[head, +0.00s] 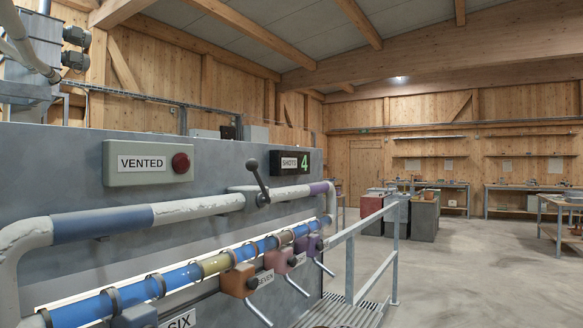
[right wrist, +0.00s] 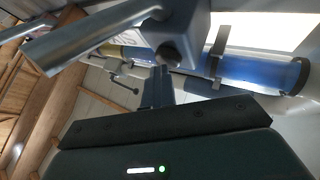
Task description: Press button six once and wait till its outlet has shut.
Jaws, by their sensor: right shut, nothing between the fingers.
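The label SIX (head: 178,320) shows at the bottom edge of the head view, beside a blue-grey outlet box (head: 134,317) that is partly cut off. In the right wrist view a blue-grey box (right wrist: 192,22) carries a dark round button (right wrist: 170,54) and a metal spout (right wrist: 95,33). My right gripper (right wrist: 160,72) is shut and empty, its fingertips close to that button; I cannot tell if they touch. My left gripper is in neither view.
A blue tube (head: 75,313) runs along the panel. Orange (head: 234,281), pink (head: 274,260) and purple (head: 303,244) outlet boxes follow rightward. The sign reads VENTED (head: 142,162) beside a red lamp (head: 181,163); the SHOTS display (head: 304,162) reads 4. A metal railing (head: 350,265) stands right.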

